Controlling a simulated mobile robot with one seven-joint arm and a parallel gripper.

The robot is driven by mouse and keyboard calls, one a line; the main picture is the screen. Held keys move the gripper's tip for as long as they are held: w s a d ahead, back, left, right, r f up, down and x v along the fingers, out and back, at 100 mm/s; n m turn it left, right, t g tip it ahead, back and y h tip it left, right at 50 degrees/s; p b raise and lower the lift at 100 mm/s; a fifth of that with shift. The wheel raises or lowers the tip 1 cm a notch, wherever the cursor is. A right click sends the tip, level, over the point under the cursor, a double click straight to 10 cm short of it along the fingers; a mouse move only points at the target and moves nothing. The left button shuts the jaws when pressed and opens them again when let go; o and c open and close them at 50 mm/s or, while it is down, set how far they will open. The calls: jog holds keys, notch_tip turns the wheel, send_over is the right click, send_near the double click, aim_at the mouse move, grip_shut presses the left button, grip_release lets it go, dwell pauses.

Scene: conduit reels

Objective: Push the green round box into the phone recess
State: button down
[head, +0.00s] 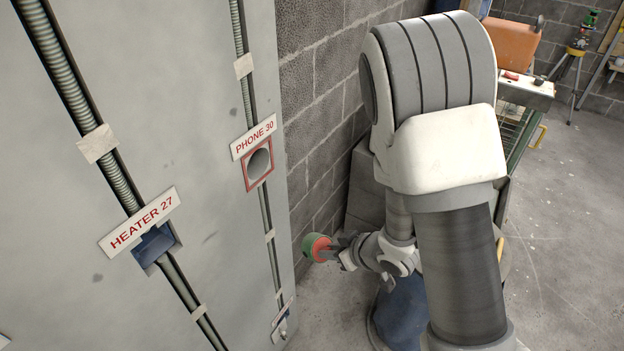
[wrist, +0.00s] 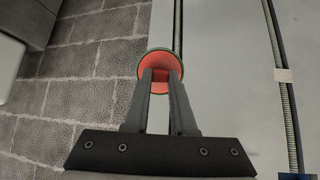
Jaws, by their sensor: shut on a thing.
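The green round box (head: 310,246) has a green outer wall and an orange-red face. My gripper (head: 328,252) is shut on it and holds it out in front of the block wall, below and to the right of the phone recess. In the wrist view the box (wrist: 146,62) sits at the tips of my gripper (wrist: 161,78), its red face toward the camera. The phone recess (head: 259,163) is a round hole in a red square frame under the PHONE 30 label (head: 254,136). The recess looks empty and the box is apart from it.
The grey panel (head: 200,90) carries conduits and a HEATER 27 label (head: 140,221) over a blue square box (head: 154,246). A small fitting (head: 283,322) sits low on the panel. A grey block wall (head: 318,70) stands behind. Open floor (head: 560,230) lies at right.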

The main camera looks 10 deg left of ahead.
jog(key=w+a+r+n+y+p, duration=0.1)
jog(key=a+r+y, duration=0.2)
jog(key=r, duration=0.6)
jog(key=w+a+r+n+y+p, duration=0.1)
jog(key=a+r+y, duration=0.3)
jog(key=r, duration=0.5)
jog(key=shift+w+a+n+t, duration=0.4)
jog(key=shift+w+a+n, duration=0.1)
jog(key=shift+w+a, duration=0.25)
jog(key=shift+w+a+b, duration=0.1)
jog(key=shift+w+a, duration=0.25)
jog(key=shift+a, duration=0.55)
jog(key=shift+w+a+b, duration=0.1)
jog(key=shift+w+a, duration=0.3)
jog(key=shift+a, duration=0.5)
jog(key=shift+w+a+b, duration=0.1)
jog(key=shift+w+a, duration=0.25)
jog(key=shift+a, duration=0.55)
dwell(1.7)
jog(key=c, duration=0.7)
grip_release()
jog(key=shift+a, duration=0.1)
jog(key=shift+o, duration=1.4)
jog(key=shift+d, duration=0.25)
